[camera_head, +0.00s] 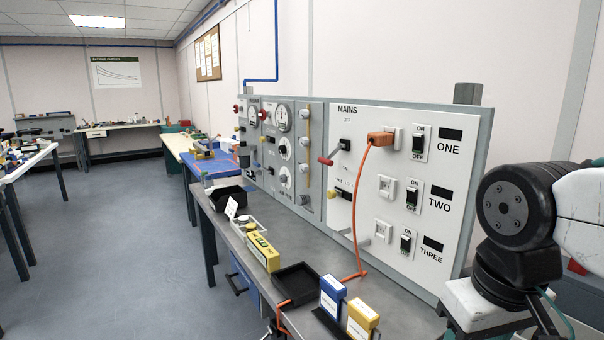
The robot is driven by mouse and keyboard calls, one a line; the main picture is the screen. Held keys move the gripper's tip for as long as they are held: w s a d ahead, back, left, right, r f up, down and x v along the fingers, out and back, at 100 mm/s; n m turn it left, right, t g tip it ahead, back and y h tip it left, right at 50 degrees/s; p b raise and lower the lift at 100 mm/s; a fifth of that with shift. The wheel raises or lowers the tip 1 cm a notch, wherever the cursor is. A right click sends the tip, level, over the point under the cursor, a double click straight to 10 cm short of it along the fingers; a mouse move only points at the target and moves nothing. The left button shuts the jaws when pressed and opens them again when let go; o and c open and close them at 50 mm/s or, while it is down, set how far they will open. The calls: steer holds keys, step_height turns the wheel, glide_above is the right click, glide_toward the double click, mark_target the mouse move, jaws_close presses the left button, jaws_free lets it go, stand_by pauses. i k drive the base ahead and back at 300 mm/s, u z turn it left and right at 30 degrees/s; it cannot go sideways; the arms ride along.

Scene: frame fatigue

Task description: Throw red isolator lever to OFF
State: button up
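The red isolator lever (326,160) is on the upright panel under the word MAINS. Its red grip sits at the end of a grey arm that juts out from a black block (345,145), toward the left and slightly down. Small lettering above the block looks like OFF, and more small lettering lies below, too small to read surely. Part of my arm (505,205) fills the right side of the head view, apart from the lever. My gripper is not visible.
An orange plug (380,138) sits in the top socket, its cable (356,220) hanging right of the lever. A yellow-tipped lever (333,194) is below. The bench (385,295) holds black trays (296,283), a yellow box (262,251) and blue and yellow blocks (332,294). Floor at left is clear.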

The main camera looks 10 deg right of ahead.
mark_target(327, 161)
steer(key=k, duration=0.5)
steer(key=u, duration=1.35)
steer(key=i, duration=1.1)
steer(key=z, duration=1.8)
